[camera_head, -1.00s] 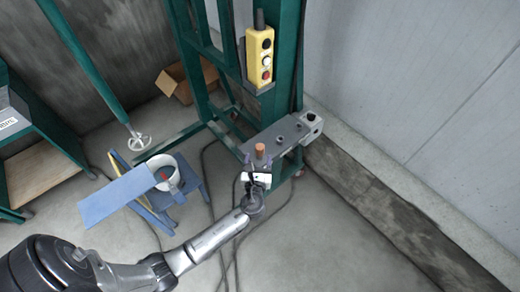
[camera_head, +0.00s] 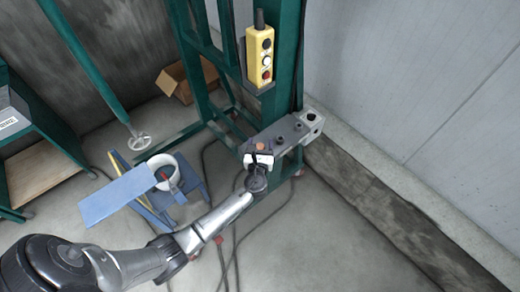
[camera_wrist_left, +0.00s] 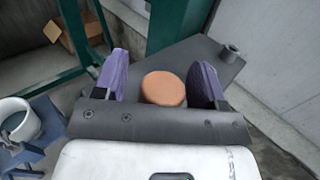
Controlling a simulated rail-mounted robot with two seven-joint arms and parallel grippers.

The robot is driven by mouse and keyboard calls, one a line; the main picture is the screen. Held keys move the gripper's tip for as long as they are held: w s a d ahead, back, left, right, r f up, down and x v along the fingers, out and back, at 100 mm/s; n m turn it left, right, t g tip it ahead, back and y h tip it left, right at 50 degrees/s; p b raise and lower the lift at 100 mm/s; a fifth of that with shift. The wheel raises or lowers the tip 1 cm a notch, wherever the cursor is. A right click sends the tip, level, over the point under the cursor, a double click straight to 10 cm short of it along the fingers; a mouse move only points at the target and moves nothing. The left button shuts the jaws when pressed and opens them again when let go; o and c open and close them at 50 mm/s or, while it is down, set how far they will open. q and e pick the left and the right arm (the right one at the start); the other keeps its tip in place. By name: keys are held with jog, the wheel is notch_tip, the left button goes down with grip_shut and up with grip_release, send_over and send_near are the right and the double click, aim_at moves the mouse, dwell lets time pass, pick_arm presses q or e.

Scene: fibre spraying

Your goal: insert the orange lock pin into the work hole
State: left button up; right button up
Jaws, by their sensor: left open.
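The orange lock pin (camera_wrist_left: 164,89) stands between the two purple fingers of my left gripper (camera_wrist_left: 163,85) in the left wrist view, with a visible gap on each side. In the head view only a small part of the pin (camera_head: 261,146) shows above my left gripper (camera_head: 259,152). The gripper is open around the pin. The grey metal bracket plate (camera_head: 287,128) on the green frame lies under and behind the pin; it also shows in the left wrist view (camera_wrist_left: 205,58). Whether the pin sits in a hole is hidden. My right gripper is not in view.
A yellow control box (camera_head: 260,57) hangs on the green post above the bracket. A blue stand (camera_head: 125,195) with a white roll (camera_head: 163,172) is at the left. A cardboard box (camera_head: 172,80) sits behind. A grey wall (camera_head: 410,80) bounds the right side.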

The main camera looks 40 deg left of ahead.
pick_arm(q)
jog(key=c, duration=1)
jog(key=shift+c, duration=0.2)
